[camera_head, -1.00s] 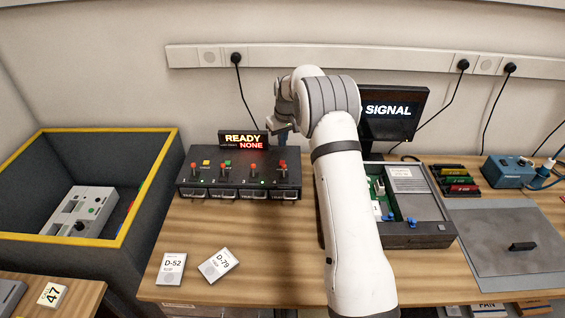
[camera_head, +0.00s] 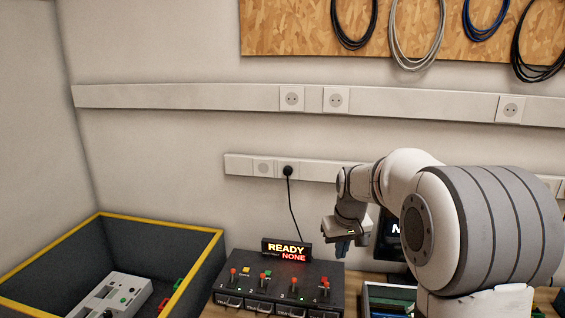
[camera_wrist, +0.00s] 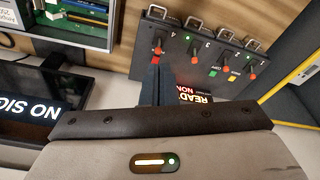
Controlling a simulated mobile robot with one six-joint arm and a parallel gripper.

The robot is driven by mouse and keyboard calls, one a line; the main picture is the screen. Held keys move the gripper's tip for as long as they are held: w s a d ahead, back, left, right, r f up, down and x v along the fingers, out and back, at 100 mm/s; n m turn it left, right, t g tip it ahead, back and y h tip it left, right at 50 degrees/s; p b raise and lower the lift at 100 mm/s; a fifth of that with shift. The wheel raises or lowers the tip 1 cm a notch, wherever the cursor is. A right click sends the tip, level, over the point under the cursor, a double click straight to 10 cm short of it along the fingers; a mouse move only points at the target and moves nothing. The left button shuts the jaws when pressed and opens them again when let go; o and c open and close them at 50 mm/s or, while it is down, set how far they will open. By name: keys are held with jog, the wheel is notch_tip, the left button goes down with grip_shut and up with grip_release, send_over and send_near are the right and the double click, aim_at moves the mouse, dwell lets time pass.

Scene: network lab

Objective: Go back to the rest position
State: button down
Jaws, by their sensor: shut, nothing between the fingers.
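My gripper (camera_head: 343,246) is in the air over the right end of the black switch box (camera_head: 240,290), in front of the wall. In the wrist view my gripper (camera_wrist: 155,62) shows its dark fingers together, with nothing seen between them. The fingertips overlap the red lever (camera_wrist: 158,51) by the number 4 in that view; I cannot tell how far apart they are. The switch box has several red levers and a sign (camera_head: 286,250) reading READY and NONE.
A dark bin with a yellow rim (camera_head: 160,222) stands at the left, holding a grey panel (camera_head: 112,297). An open case (camera_wrist: 75,22) and a monitor (camera_wrist: 35,108) with NO SIG visible lie beside the box. Cables (camera_head: 415,35) hang on a board high on the wall.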

jog(key=s+m, duration=0.2)
jog(key=s, duration=2.6)
jog(key=shift+s+r+t, duration=0.3)
jog(key=shift+r+t, duration=0.05)
jog(key=shift+t, duration=0.05)
jog(key=c, duration=2.1)
grip_release()
jog(key=shift+d, duration=0.1)
jog(key=shift+c, duration=0.2)
